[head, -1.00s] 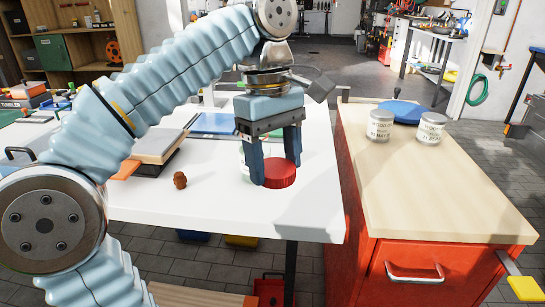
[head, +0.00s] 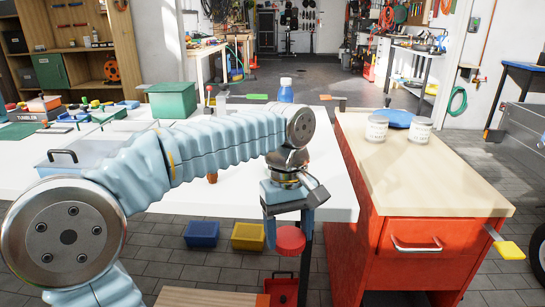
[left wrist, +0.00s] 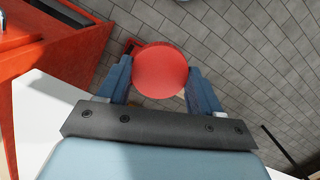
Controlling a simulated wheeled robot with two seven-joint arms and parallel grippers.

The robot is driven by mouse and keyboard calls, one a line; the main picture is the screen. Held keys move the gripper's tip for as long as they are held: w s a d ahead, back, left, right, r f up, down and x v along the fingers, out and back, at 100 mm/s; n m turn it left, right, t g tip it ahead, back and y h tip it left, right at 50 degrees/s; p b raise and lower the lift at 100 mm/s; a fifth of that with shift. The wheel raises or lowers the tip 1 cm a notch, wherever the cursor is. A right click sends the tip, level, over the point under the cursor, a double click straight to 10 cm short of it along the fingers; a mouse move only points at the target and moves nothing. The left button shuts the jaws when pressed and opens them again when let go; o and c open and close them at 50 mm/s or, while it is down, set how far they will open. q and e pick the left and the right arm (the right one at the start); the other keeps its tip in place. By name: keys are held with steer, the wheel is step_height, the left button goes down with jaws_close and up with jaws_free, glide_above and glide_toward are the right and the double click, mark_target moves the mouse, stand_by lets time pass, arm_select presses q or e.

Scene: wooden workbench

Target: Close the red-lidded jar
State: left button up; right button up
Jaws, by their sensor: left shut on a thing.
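The red lid (head: 290,240) is held between the fingers of my left gripper (head: 288,228). In the head view the lid shows below the white tabletop's near edge, close to its right corner. In the left wrist view the round red lid (left wrist: 161,70) sits between the two blue fingertips (left wrist: 161,88), with grey floor tiles behind it. A small pale patch shows under its edge, too little to identify. I cannot make out the jar body; my left arm covers part of the tabletop. My right gripper is not in view.
The white table (head: 335,205) stands beside a red cabinet (head: 425,270) with a wooden top and two cans (head: 377,128). A blue bottle (head: 286,93) and a green box (head: 172,100) stand farther back. Blue and yellow bins (head: 248,237) are below the table.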

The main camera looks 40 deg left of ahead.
arm_select(q)
steer(key=w+d+f+m, duration=0.1)
steer(key=w+f+m, duration=0.1)
steer(key=f, duration=0.8)
steer(key=w+d+f+m, duration=0.2)
steer(key=f+m, duration=0.3)
steer(key=f, duration=0.6)
steer(key=w+d+f+m+y, duration=0.1)
steer(key=w+f+m, duration=0.2)
steer(key=f, duration=0.7)
steer(key=shift+w+d+f+m+g, duration=0.15)
steer(key=shift+w+d+m+g, duration=0.15)
steer(key=shift+d+m+g, duration=0.1)
steer(key=shift+a, duration=0.15)
